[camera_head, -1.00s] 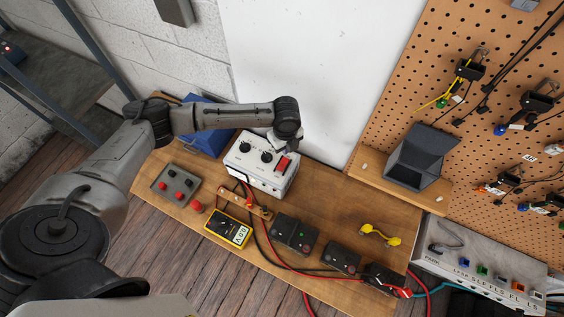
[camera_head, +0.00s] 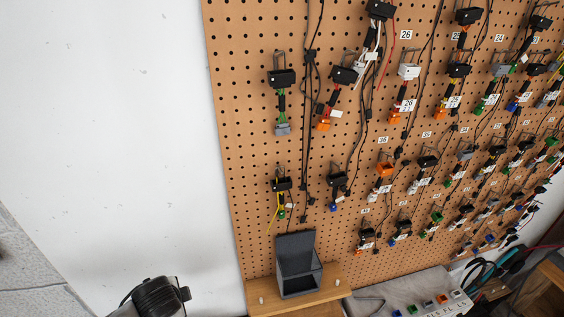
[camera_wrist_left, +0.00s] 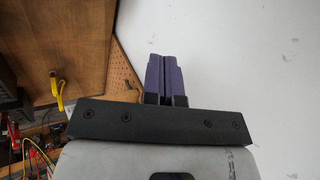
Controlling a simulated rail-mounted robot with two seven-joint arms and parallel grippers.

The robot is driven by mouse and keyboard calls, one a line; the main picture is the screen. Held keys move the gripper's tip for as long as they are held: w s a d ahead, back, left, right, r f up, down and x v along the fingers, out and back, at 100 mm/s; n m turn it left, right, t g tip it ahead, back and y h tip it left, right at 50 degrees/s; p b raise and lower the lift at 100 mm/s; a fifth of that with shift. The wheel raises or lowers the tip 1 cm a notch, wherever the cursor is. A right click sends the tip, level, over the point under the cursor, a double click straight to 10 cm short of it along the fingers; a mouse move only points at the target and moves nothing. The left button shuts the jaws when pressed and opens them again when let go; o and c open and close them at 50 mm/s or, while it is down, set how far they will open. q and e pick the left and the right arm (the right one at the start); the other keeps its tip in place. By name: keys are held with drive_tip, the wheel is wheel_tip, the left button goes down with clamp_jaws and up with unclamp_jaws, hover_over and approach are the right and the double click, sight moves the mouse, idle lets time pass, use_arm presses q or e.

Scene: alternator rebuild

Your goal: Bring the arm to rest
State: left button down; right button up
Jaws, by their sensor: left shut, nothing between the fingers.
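My left gripper (camera_wrist_left: 163,78) shows in the left wrist view. Its two purple fingers are together with nothing between them, in front of the white wall. In the head view only a dark joint of my left arm shows at the bottom edge, left of the small wooden shelf, and the gripper itself is out of that picture. My right gripper is in neither view.
A pegboard (camera_head: 245,150) with several hanging connectors fills the right of the head view. A grey holder (camera_head: 297,285) stands on a wooden shelf (camera_head: 262,308). The white wall (camera_head: 110,130) is bare. A wooden surface (camera_wrist_left: 60,40) shows in the left wrist view.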

use_arm(q)
drive_tip(key=s+d+r+n+t+h+p, duration=0.25)
drive_tip(key=s+d+r+n+t, duration=0.25)
drive_tip(key=d+r, duration=0.5)
drive_tip(key=s+a+f+n+g+p, duration=0.1)
drive_tip(key=s+f, duration=0.3)
drive_tip(key=s, duration=0.4)
drive_tip(key=s+a+f+n+g+p, duration=0.1)
drive_tip(key=s+f+n+g+p, duration=0.1)
drive_tip(key=s, duration=0.7)
drive_tip(key=s+f+n+g+p, duration=0.2)
drive_tip(key=s+f, duration=0.4)
drive_tip(key=s, duration=0.3)
drive_tip(key=shift+s+a+f+g, duration=0.15)
drive_tip(key=shift+s+a+g, duration=0.2)
drive_tip(key=shift+g, duration=0.55)
drive_tip(key=shift+w, duration=0.1)
